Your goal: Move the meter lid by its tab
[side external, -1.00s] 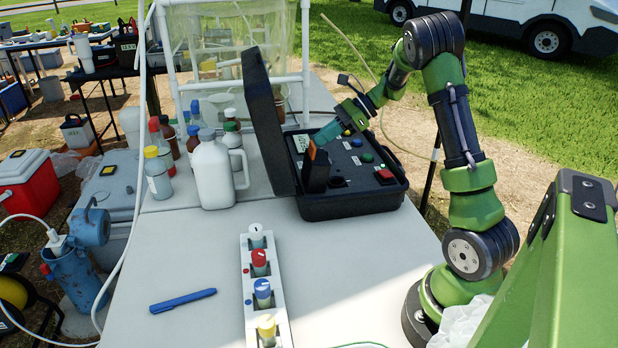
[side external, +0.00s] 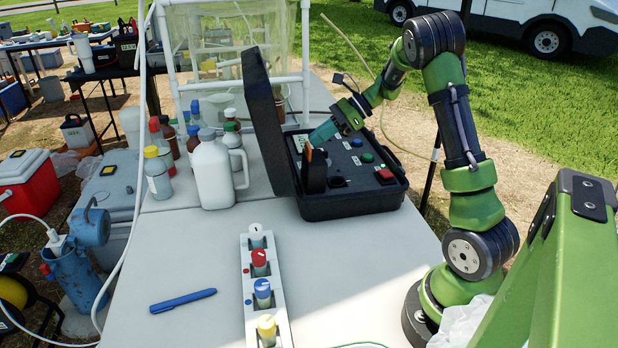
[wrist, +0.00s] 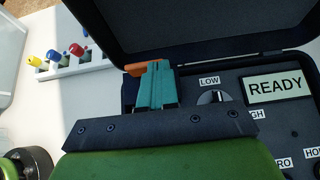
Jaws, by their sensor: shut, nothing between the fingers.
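The meter is a black case (side external: 352,207) with its large cover (side external: 262,110) standing open on its left side. A small dark lid (side external: 315,173) stands roughly upright at the panel's near left part, with an orange tab (side external: 308,152) at its top. In the wrist view the orange tab (wrist: 143,68) shows behind and beside my teal fingertips, with a dark part of the lid (wrist: 130,92) to their left. My gripper (side external: 314,138) is shut and empty, right beside the tab; it also shows in the wrist view (wrist: 157,66). Whether the fingers touch the tab I cannot tell.
The panel has a dial, several buttons and a READY display (wrist: 277,87). A white jug (side external: 212,175) and several bottles stand left of the case. A white rack (side external: 279,318) with coloured caps and a blue pen (side external: 183,301) lie in front. The table's front middle is clear.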

